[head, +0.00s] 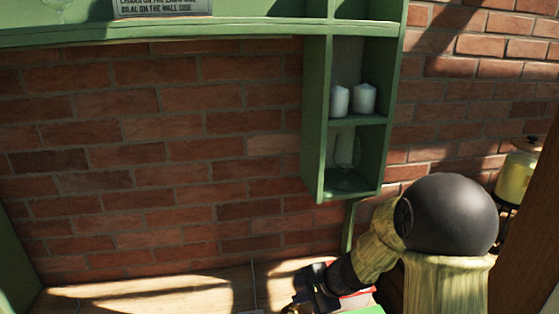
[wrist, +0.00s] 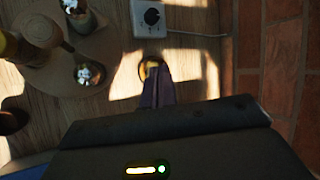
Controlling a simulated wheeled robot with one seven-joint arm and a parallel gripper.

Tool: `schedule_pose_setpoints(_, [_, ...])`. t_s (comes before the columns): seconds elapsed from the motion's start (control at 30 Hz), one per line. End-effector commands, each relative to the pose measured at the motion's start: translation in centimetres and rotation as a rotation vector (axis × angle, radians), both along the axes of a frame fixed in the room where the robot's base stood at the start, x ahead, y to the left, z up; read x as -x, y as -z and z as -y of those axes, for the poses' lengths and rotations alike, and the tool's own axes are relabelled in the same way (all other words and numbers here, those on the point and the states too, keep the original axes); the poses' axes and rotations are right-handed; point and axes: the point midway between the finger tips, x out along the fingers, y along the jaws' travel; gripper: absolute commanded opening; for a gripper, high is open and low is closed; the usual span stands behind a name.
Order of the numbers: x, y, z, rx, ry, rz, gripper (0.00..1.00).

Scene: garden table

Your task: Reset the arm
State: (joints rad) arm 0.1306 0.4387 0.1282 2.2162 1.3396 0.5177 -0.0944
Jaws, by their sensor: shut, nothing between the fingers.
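My gripper (wrist: 153,70) shows in the wrist view as a dark, narrow shape over the wooden table (wrist: 120,100). Its fingers are shut with nothing between them. In the head view my arm reaches down from the right, and the dark gripper end (head: 304,300) is low over the table (head: 150,292), partly cut off by the bottom edge.
A white box with a dark round knob (wrist: 152,18) and a cable lies ahead of the fingers. A round board (wrist: 75,45) holding cups is at left. A brick wall (head: 150,150) and a green shelf (head: 313,120) with two white candles (head: 352,99) stand behind.

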Motion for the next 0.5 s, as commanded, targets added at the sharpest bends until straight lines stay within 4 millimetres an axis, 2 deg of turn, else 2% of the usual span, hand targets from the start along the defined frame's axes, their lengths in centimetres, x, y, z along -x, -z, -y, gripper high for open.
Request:
schedule_pose_setpoints(0.03, [1.3,-0.4,0.3,0.05,-0.063,0.01,0.0])
schedule_pose_setpoints(0.2, [5.5,-0.9,1.9,0.23,-0.281,0.044,0.0])
schedule_pose_setpoints(0.5, [11.5,-2.3,5.9,0.536,-0.656,0.12,0.0])
